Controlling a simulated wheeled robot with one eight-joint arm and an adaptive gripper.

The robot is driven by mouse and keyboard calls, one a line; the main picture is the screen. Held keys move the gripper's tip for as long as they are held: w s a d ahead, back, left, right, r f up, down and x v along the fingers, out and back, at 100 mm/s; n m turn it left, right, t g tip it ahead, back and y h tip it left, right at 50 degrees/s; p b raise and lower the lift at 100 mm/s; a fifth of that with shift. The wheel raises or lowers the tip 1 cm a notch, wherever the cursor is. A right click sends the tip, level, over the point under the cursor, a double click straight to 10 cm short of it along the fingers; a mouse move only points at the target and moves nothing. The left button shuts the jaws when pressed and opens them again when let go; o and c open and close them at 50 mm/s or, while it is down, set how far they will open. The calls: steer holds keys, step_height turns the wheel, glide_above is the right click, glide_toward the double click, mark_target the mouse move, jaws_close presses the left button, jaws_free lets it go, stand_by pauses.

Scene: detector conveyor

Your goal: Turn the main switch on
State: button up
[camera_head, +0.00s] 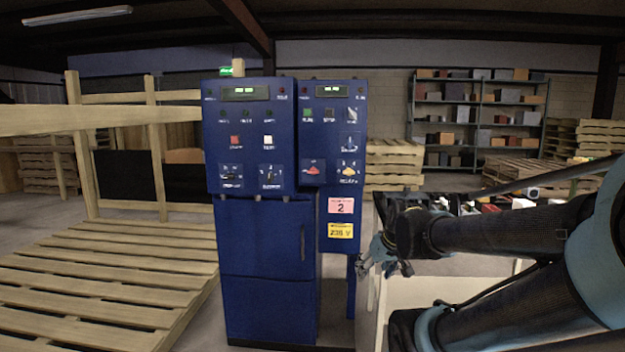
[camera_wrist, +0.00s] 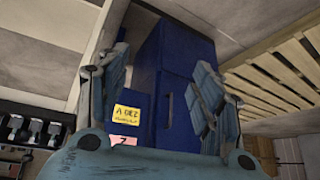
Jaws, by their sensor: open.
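Two blue control cabinets stand side by side in the head view, a wide left one (camera_head: 250,140) and a narrower right one (camera_head: 334,130). The right panel carries a red rotary switch (camera_head: 313,171) and a yellow one (camera_head: 349,168). The left panel has two dark switches low down. The labels are too small to tell which is the main switch. My gripper (camera_head: 366,264) is open and empty, right of the right cabinet's lower part, below the panels. In the wrist view my gripper (camera_wrist: 158,75) has spread fingers, with blue cabinet surfaces beyond and no switch showing.
A pink label (camera_head: 341,206) and a yellow label (camera_head: 341,231) are on the right cabinet. A pale conveyor (camera_head: 430,309) lies under my arm. Wooden pallets (camera_head: 110,285) fill the left. Shelves (camera_head: 480,118) stand at the back right.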

steer(key=w+a+r+n+t+y, duration=0.1)
steer(key=w+a+r+t+y, duration=0.2)
steer(key=w+a+r+t, duration=0.6)
steer(key=w+a+r+n+t+y, duration=0.25)
steer(key=w+a+r, duration=0.55)
steer(key=w+a, duration=0.55)
steer(key=m+t+h, duration=0.5)
steer(key=m+h, duration=0.2)
steer(key=h, duration=0.2)
glide_toward(313, 173)
steer(key=shift+y, duration=0.25)
steer(key=x, duration=0.8)
steer(key=shift+w+d+r, duration=0.1)
steer(key=shift+w, duration=0.2)
steer(key=shift+c, duration=0.6)
steer(key=c, duration=0.9)
